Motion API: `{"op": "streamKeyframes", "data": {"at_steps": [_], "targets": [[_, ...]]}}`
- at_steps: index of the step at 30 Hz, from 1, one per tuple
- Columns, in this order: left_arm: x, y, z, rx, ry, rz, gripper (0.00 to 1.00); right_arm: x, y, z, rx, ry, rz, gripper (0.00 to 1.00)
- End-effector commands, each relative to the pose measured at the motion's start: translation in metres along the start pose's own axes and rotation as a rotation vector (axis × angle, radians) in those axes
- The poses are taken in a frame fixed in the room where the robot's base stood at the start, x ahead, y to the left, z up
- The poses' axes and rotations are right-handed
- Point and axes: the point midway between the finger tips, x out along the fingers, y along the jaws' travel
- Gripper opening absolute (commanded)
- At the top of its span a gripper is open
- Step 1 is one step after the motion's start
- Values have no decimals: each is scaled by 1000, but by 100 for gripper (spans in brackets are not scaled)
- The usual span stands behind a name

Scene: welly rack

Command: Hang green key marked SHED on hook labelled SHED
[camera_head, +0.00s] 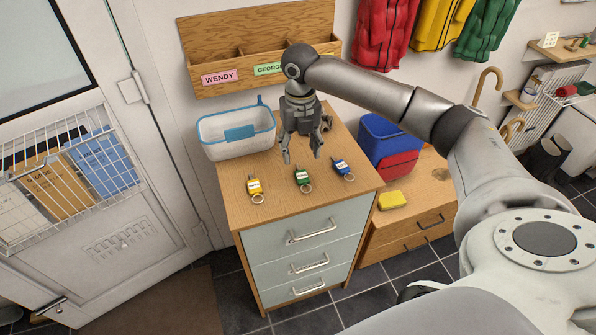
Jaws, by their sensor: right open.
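The green key (303,179) lies on the wooden top of a drawer cabinet (276,206), with its ring toward the front. Its tag text is too small to read. A yellow key (255,189) lies to its left and a blue key (343,169) to its right. My right gripper (302,155) is open and empty, pointing down just above and behind the green key, not touching it. My left gripper is out of view. No hook labelled SHED can be made out.
A white and blue basket (237,133) stands at the cabinet's back left. A wooden wall rack (258,48) with name labels hangs behind.

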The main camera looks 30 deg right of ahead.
Motion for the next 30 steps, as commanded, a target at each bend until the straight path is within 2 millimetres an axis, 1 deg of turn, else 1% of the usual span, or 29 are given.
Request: {"op": "streamKeyframes", "data": {"at_steps": [1, 3, 6, 7, 9, 11, 15, 18, 22, 28, 30], "targets": [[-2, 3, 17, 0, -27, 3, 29, 9, 0, -1, 1, 3, 0, 55], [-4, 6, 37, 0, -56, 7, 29, 19, 0, -1, 1, 2, 1, 55], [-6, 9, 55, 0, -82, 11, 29, 28, 1, -1, -1, 0, 1, 55], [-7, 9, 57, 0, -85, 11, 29, 30, 1, 0, -1, -1, 1, 55], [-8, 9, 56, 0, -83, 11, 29, 34, 0, -1, 0, -1, 1, 55], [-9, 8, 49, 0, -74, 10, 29, 40, -1, -3, 0, 1, -1, 55], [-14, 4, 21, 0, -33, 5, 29, 61, -5, -8, 1, 3, -1, 55], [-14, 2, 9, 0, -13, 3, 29, 74, -4, -7, 1, -1, 1, 55], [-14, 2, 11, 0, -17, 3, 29, 83, -4, -7, 1, -1, 0, 55], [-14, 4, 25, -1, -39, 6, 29, 83, -4, -7, 0, -2, 1, 55], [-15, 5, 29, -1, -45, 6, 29, 83, -4, -7, 0, -2, 1, 46]]}}
